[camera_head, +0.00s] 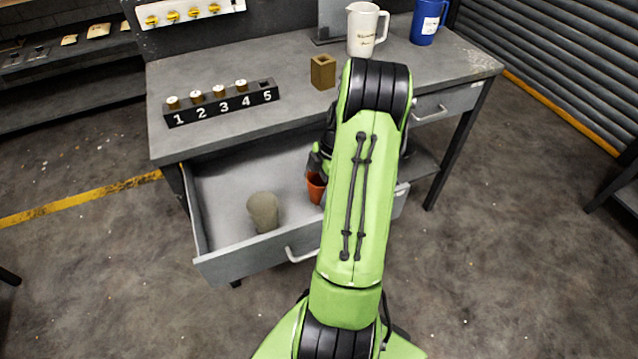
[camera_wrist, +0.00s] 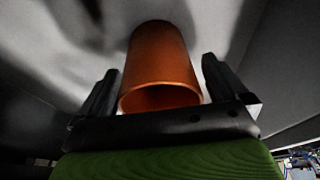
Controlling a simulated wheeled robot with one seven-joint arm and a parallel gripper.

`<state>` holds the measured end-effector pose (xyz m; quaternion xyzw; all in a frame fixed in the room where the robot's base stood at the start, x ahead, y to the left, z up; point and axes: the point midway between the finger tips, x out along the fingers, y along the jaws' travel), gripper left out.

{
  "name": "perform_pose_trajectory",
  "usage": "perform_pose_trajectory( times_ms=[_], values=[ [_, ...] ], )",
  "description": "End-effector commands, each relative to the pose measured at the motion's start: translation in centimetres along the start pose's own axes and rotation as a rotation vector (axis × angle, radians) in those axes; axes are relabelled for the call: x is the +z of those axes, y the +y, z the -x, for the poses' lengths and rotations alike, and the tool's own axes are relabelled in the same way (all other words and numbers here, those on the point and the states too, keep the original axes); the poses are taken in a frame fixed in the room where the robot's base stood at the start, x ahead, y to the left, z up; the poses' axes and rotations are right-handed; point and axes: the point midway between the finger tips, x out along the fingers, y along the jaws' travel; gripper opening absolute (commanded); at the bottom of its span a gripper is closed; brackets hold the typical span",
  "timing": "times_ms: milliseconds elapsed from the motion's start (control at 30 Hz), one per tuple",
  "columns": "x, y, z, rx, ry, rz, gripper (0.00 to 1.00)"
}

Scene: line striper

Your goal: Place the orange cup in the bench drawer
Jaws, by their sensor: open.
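The orange cup (camera_head: 316,187) is inside the open bench drawer (camera_head: 222,262), partly hidden behind my green arm in the head view. In the wrist view the orange cup (camera_wrist: 161,62) stands between the two black fingers of my gripper (camera_wrist: 160,95), its mouth facing the camera. A gap shows between the cup and each finger, so my gripper is open around it. In the head view the gripper is mostly hidden by my arm. I cannot tell whether the cup rests on the drawer floor.
A grey-beige cup (camera_head: 264,211) stands in the drawer to the left. On the bench top are a numbered rack (camera_head: 222,104), a brown square holder (camera_head: 323,72), a white pitcher (camera_head: 362,30) and a blue pitcher (camera_head: 427,22). A closed drawer (camera_head: 447,103) is at the right.

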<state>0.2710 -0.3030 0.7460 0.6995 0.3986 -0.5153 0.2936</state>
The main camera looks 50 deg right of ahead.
Motion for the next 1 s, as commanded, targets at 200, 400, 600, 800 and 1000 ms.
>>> perform_pose_trajectory(
  times_ms=[200,400,600,800,1000],
  values=[
    [-0.1,0.1,3.6,0.004,-0.003,0.000,1.00],
    [-0.2,0.1,9.2,0.004,-0.003,0.001,1.00],
    [-0.1,0.0,12.1,0.001,-0.001,0.000,1.00],
    [-0.2,0.0,12.4,0.000,-0.001,0.000,1.00],
    [-8.4,-0.1,15.2,0.032,-0.085,-0.112,1.00]
  ],
)
